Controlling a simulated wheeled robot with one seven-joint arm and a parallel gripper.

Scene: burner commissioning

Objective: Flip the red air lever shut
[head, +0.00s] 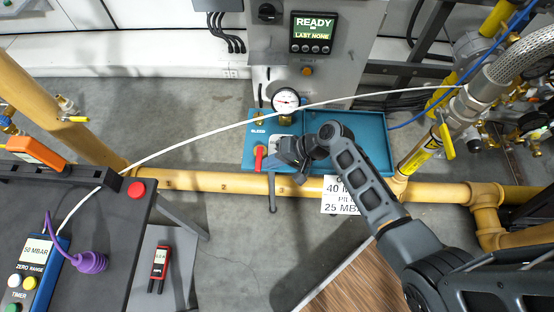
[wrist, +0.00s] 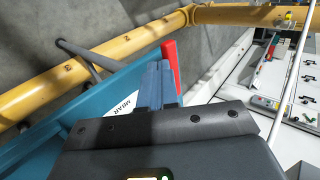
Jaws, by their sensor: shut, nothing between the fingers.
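The red air lever (head: 259,155) sits at the front left of the blue panel tray (head: 375,119), below the word BLEED. In the head view it points down toward the yellow pipe. My gripper (head: 284,150) is just right of the lever, over the panel. In the wrist view the two fingers (wrist: 159,84) are together with nothing between them. The red lever (wrist: 171,62) rises close beside the right finger; I cannot tell whether they touch. Part of a white label shows beside the fingers, and my gripper hides the panel behind it.
A gauge (head: 286,101) stands behind the lever. A yellow pipe (head: 220,183) runs along the panel's front, with a hanging placard (head: 341,194). A white cable (head: 215,130) crosses above. The display (head: 313,32) reads READY. A dark bench (head: 95,215) stands left.

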